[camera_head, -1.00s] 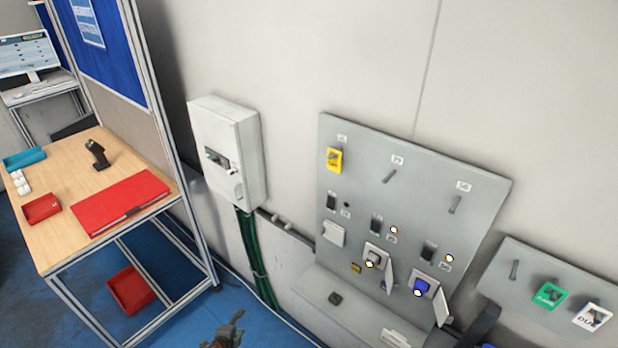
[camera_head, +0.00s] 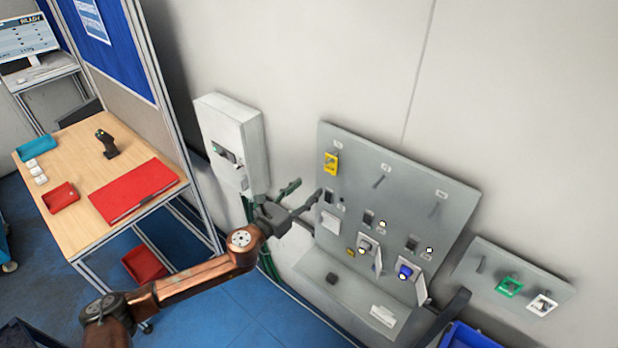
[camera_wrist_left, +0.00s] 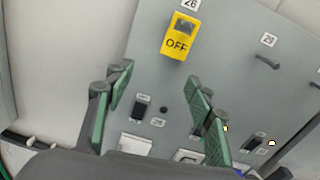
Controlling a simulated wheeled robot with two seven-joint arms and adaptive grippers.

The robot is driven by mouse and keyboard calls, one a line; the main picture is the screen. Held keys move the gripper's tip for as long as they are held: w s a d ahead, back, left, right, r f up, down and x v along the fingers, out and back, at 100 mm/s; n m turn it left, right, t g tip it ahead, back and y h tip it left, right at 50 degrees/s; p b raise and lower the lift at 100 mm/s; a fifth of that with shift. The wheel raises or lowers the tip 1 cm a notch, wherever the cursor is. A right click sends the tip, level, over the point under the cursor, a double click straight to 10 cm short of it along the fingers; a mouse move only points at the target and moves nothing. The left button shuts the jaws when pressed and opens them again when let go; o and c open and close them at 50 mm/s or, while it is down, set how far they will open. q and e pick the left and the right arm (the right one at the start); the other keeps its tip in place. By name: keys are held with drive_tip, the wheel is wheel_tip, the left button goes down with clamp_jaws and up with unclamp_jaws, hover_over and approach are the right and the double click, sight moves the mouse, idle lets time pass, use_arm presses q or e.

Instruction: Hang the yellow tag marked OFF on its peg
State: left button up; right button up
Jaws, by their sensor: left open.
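The yellow tag marked OFF (camera_head: 330,163) hangs at the upper left of the grey wall panel (camera_head: 400,165), just below a label reading 26. In the left wrist view the tag (camera_wrist_left: 180,38) is upright, above and beyond my fingertips. My left gripper (camera_head: 303,192) is open and empty, in front of the panel's left edge, below and left of the tag. Its green-padded fingers (camera_wrist_left: 157,85) stand apart in the wrist view, not touching the tag. Two bare pegs (camera_head: 379,181) (camera_head: 435,209) sit to the tag's right; one also shows in the wrist view (camera_wrist_left: 267,62). My right gripper is not in view.
Switches and a blue knob (camera_head: 404,271) fill the panel's lower part, with open covers sticking out. A grey wall box (camera_head: 232,135) stands close left of my gripper. A smaller panel (camera_head: 460,270) at right holds a green tag (camera_head: 509,287) and a white tag (camera_head: 542,305).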

sight(330, 169)
use_arm(q)
drive_tip(key=shift+m+h, duration=0.3)
drive_tip(key=shift+m, duration=0.3)
drive_tip(key=w+d+b, duration=0.1)
drive_tip(key=w+d, duration=0.1)
drive_tip(key=w+d+r, duration=0.1)
drive_tip(key=w+d, duration=0.2)
drive_tip(key=w+d+r+b, duration=0.1)
drive_tip(key=w+d, duration=0.1)
drive_tip(key=shift+w+d+r+b, duration=0.2)
drive_tip(key=shift+w+d+b, duration=0.05)
drive_tip(key=shift+w+b, duration=0.1)
drive_tip(key=c, duration=1.2)
